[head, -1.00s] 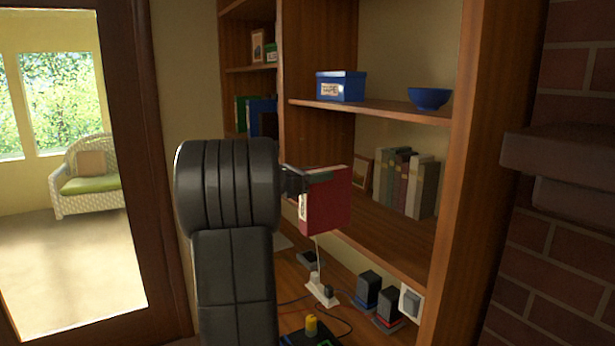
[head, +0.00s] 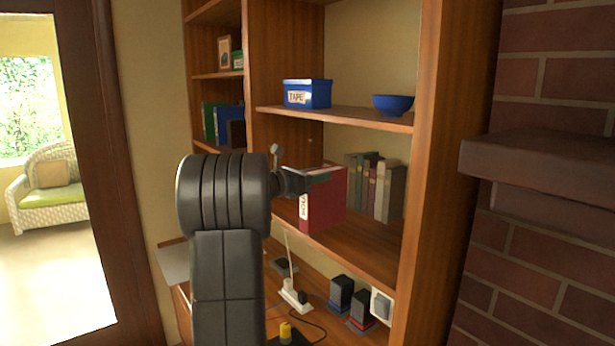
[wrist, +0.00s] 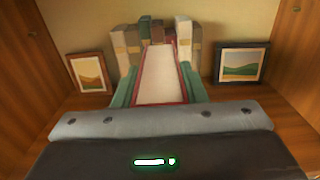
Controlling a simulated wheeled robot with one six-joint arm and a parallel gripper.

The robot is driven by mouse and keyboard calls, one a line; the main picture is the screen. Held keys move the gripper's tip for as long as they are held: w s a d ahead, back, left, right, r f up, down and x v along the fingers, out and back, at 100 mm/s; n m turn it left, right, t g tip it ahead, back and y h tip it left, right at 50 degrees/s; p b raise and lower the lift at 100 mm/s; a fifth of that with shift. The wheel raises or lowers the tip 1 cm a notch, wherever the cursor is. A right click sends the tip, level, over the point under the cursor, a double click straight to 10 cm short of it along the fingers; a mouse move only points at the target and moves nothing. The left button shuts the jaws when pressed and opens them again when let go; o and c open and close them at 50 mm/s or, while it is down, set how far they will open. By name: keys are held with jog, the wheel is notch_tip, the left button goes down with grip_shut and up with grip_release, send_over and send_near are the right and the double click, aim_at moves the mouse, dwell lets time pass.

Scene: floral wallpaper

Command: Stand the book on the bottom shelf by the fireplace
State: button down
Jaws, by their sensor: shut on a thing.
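A red book (head: 324,203) is upright in my gripper (head: 318,176), in front of the shelf with the row of books. My gripper is shut on its top part. In the wrist view the book's pale top page edge (wrist: 162,75) shows between the green fingers of my gripper (wrist: 160,92). The lower bookcase shelf (head: 365,245) lies behind and below the book. I cannot tell whether the book touches it. The brick fireplace (head: 545,230) with its mantel is at the right.
A row of several books (head: 376,185) stands on that shelf behind the red book. Two framed pictures flank it, left (wrist: 90,73) and right (wrist: 241,64). A blue tape box (head: 307,94) and blue bowl (head: 393,104) sit on the shelf above. Speakers (head: 341,294) and cables stand below.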

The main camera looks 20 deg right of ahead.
jog(key=x, duration=0.4)
jog(key=shift+r+p, duration=0.1)
jog(key=shift+p, duration=0.3)
jog(key=shift+f+b, duration=0.6)
jog(key=shift+f, duration=0.1)
jog(key=c, duration=0.8)
grip_release()
jog(key=shift+f, duration=0.1)
jog(key=b, duration=0.1)
send_near(328, 169)
jog(key=shift+f+v, duration=1.1)
jog(key=shift+v, duration=4)
